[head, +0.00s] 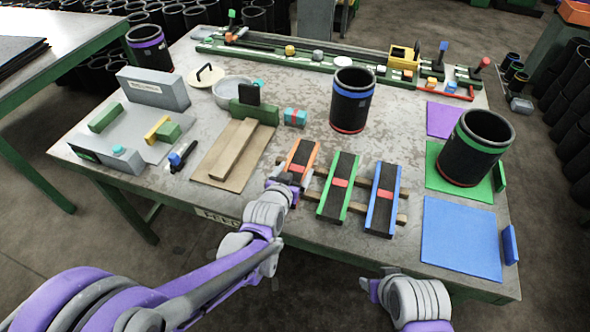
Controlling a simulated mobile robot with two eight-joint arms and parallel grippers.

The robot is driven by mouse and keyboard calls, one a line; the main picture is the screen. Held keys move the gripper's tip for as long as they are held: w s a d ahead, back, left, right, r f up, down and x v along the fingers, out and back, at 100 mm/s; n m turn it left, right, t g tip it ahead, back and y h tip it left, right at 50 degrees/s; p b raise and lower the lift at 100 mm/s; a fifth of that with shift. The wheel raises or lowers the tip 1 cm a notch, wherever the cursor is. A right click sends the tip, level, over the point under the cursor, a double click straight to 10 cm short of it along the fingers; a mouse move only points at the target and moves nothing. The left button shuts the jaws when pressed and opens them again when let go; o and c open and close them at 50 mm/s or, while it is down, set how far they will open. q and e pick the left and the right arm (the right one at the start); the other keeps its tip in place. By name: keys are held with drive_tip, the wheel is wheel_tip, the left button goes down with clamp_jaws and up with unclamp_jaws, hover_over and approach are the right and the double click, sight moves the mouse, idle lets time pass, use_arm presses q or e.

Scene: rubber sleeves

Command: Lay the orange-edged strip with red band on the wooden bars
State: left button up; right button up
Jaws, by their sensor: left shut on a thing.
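The orange-edged strip with red band (303,155) is at the left end of the row of strips, dark with orange long edges. My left gripper (285,181) is shut on its near end and hides that part. I cannot tell whether the strip touches the bars or is held just above them. The wooden bars (401,218) run left to right under the other strips. A green-edged strip (343,167) and a blue-edged strip (388,176), each with a red band, lie across them. My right gripper (371,287) is off the table's front edge, its fingers unclear.
A black sleeve with a blue band (352,102) stands behind the strips. Another sleeve (475,150) stands on the green mat (440,181); a blue mat (460,240) lies in front. Wooden boards (235,149) lie left of my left gripper. A long green fixture (290,56) spans the back.

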use_arm(q)
drive_tip(key=shift+f+b, duration=0.55)
drive_tip(key=o, duration=1.3)
drive_tip(key=p+v, duration=0.1)
drive_tip(key=v, duration=1)
